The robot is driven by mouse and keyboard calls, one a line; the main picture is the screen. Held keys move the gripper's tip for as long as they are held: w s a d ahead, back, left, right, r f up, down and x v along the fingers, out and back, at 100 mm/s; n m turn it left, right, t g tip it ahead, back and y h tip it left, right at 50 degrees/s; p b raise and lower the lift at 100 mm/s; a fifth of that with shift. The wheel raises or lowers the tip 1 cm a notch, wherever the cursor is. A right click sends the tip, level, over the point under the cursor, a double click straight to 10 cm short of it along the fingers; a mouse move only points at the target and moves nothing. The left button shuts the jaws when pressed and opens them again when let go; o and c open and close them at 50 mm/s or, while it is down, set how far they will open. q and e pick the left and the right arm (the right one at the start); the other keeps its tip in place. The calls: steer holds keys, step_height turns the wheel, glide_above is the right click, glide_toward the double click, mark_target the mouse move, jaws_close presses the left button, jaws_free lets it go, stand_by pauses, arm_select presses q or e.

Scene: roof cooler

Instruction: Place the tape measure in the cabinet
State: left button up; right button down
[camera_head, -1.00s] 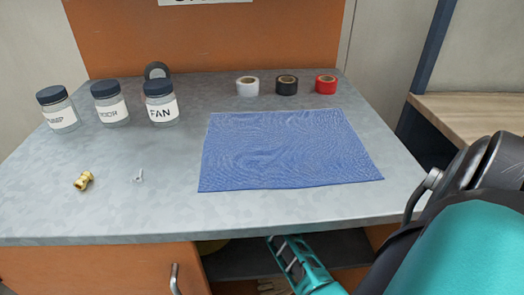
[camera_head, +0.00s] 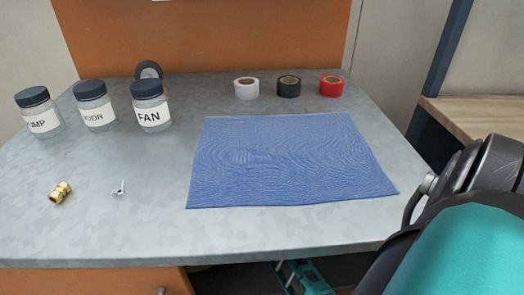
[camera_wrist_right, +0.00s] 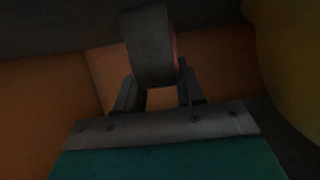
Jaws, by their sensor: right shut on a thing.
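My right gripper (camera_wrist_right: 158,92) is shut on a dark, rounded thing with a reddish side (camera_wrist_right: 148,45), which I take to be the tape measure; the dim light hides its details. Orange panels and dark surfaces surround it in the right wrist view. In the head view the cabinet, with its orange door front (camera_head: 90,282) and dark opening (camera_head: 228,282), lies below the counter. My teal right arm (camera_head: 298,277) reaches under the counter edge there, and the gripper itself is hidden. My left gripper is not in view.
The counter (camera_head: 300,232) holds a blue cloth (camera_head: 290,160), several tape rolls including a red one (camera_head: 331,86), labelled jars (camera_head: 150,105), a brass fitting (camera_head: 61,193) and a wing-nut-like piece (camera_head: 120,189). A large yellow object (camera_wrist_right: 290,45) is close to the gripper's right.

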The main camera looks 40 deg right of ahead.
steer(key=shift+a+r, duration=0.1)
steer(key=shift+f, duration=0.2)
steer(key=c, duration=0.7)
jaws_free()
steer(key=shift+r, duration=0.15)
